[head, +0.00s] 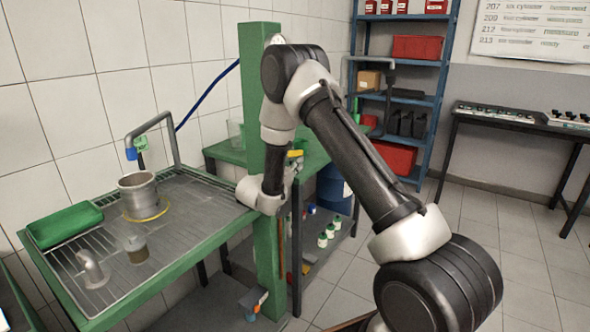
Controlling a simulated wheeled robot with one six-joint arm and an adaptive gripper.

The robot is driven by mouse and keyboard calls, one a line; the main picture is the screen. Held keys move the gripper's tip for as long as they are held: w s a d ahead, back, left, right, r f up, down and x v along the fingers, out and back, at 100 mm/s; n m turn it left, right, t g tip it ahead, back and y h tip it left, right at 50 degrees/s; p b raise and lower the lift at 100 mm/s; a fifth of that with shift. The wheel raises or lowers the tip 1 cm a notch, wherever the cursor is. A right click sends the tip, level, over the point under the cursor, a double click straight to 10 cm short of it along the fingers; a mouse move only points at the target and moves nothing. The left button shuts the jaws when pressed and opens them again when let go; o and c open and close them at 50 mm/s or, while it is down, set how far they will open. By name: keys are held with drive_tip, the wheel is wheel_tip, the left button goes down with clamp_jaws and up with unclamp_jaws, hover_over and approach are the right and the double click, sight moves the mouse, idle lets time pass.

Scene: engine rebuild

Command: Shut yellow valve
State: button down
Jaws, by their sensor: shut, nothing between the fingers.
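A small yellow piece (295,153), which looks like the yellow valve's handle, shows just right of the green post, beside my wrist. My gripper (291,170) is small and partly hidden behind my wrist and forearm. It is shut and empty, close below the yellow piece. I cannot tell whether they touch. The valve's body and pipe are hidden, so its handle position is unclear.
The green post (256,60) stands right beside my arm. Left is a grated wash table (190,215) with a metal pot (139,194), a green tray (64,225) and a bent pipe (176,140). Blue shelves (408,98) stand behind. Floor at right is clear.

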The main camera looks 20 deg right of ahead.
drive_tip(key=shift+w+d+r+t+h, duration=0.2)
drive_tip(key=shift+r+t+h, duration=0.1)
drive_tip(key=shift+h, duration=0.1)
drive_tip(key=shift+s, duration=0.1)
idle(0.3)
drive_tip(key=v, duration=1.2)
drive_tip(key=shift+f, duration=0.1)
